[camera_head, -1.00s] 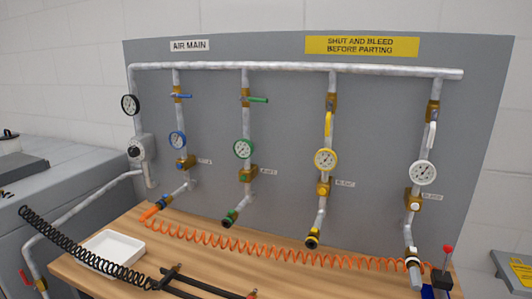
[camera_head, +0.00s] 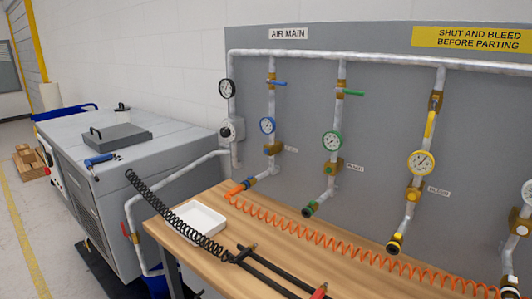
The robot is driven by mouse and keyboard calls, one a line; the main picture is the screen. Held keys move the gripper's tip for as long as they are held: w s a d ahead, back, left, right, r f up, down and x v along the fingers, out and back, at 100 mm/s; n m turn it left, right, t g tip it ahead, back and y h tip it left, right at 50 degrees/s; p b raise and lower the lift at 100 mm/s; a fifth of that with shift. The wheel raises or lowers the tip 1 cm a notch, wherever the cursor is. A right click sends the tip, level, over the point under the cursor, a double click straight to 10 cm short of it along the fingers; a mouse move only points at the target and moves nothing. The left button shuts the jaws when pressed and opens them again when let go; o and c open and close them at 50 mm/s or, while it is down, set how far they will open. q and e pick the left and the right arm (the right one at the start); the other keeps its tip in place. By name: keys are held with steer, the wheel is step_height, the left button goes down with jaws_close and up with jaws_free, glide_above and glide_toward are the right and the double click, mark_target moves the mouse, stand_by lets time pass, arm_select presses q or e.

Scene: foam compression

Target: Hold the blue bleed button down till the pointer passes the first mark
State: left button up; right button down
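The blue line drops from the pipe on the grey board. It has a blue lever (camera_head: 280,83) set across the pipe and a blue-rimmed gauge (camera_head: 267,125). Below the gauge is a brass block (camera_head: 274,148), where the blue bleed button is too small to make out clearly. The gauge's pointer and marks are too small to read. An orange coiled hose (camera_head: 330,240) joins the blue line's lower end (camera_head: 237,188). Neither of my grippers is in view.
Green (camera_head: 332,141) and yellow (camera_head: 421,163) gauges hang to the right. A white tray (camera_head: 198,222) and black hoses (camera_head: 275,270) lie on the wooden bench (camera_head: 160,232). A black coiled hose (camera_head: 180,220) hangs over its left end. A grey cabinet (camera_head: 100,170) stands left.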

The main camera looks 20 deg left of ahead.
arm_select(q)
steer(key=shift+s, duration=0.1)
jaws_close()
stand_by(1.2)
